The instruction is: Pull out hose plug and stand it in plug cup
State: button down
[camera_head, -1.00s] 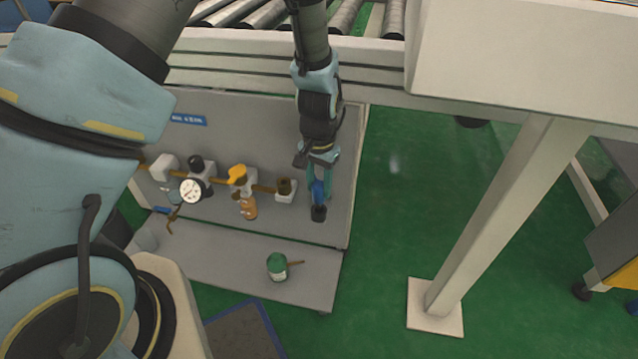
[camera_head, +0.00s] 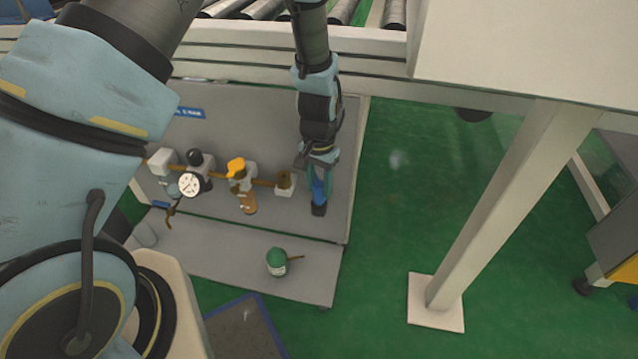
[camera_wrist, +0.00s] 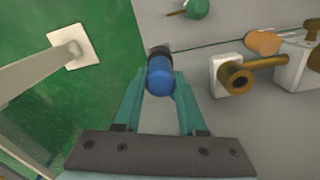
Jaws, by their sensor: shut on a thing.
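The hose plug (camera_wrist: 159,75) has a blue body and a black end. My gripper (camera_wrist: 160,88) is shut on it in the wrist view, with a teal finger on each side. In the head view the blue and black plug (camera_head: 319,200) hangs below my gripper (camera_head: 320,180), in front of the grey panel and right of the brass socket (camera_head: 284,180). The plug and the socket are apart, and the socket's round opening (camera_wrist: 238,80) shows empty in the wrist view. I cannot tell for sure which thing is the plug cup; a small grey cup-like thing (camera_head: 145,235) stands at the shelf's left end.
A pipe run with a gauge (camera_head: 189,185), a yellow-handled valve (camera_head: 237,168) and an orange-brown part (camera_head: 249,203) is on the panel, left of my gripper. A beige post (camera_head: 490,215) stands to the right.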

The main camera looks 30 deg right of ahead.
jog(key=shift+f, duration=0.35)
jog(key=shift+c, duration=2)
grip_release()
jog(key=shift+r, duration=0.1)
notch_tip(320, 180, up, 11)
jog(key=shift+f+p, duration=0.2)
jog(key=shift+p, duration=0.8)
